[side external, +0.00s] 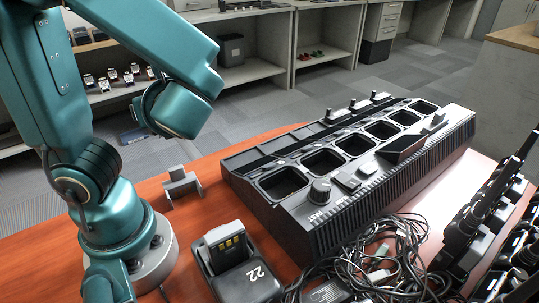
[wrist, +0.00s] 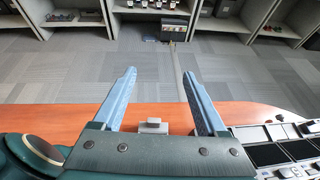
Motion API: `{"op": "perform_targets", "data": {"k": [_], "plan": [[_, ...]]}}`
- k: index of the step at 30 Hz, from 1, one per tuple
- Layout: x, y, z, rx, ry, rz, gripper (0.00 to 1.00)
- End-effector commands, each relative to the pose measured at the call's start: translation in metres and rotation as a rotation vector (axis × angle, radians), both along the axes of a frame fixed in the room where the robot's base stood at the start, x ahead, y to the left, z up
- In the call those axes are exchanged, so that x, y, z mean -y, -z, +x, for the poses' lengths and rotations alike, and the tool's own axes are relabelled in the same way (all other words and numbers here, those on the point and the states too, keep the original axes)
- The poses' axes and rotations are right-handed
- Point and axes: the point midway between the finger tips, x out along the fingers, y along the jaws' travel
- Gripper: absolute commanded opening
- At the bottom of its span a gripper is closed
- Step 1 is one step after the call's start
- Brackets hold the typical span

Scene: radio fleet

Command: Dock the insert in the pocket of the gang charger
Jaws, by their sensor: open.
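The gang charger (side external: 350,215) is a long black unit with a row of several empty-looking pockets, lying diagonally across the wooden table in the side view. Its edge also shows at the lower right of the wrist view (wrist: 258,134). A black cup marked 22 (side external: 256,281) stands at the table's front, holding a grey block (side external: 217,238) with gold contacts; I cannot tell if either is the insert. My gripper (wrist: 159,74) is open and empty, its two blue fingers wide apart in the wrist view. In the side view I cannot make out its fingers.
A small grey bracket (side external: 181,186) stands on the table (side external: 150,192) left of the charger; it also shows in the wrist view (wrist: 153,126). Tangled black cables (side external: 370,268) lie in front of the charger. Several radios (side external: 480,225) stand at the right.

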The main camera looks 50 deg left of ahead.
Motion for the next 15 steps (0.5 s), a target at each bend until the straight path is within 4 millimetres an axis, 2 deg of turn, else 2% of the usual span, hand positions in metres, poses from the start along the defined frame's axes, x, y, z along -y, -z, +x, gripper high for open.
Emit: {"op": "perform_targets", "data": {"k": [15], "plan": [[-0.001, 0.103, -0.002, -0.009, -0.006, -0.001, 0.75]]}}
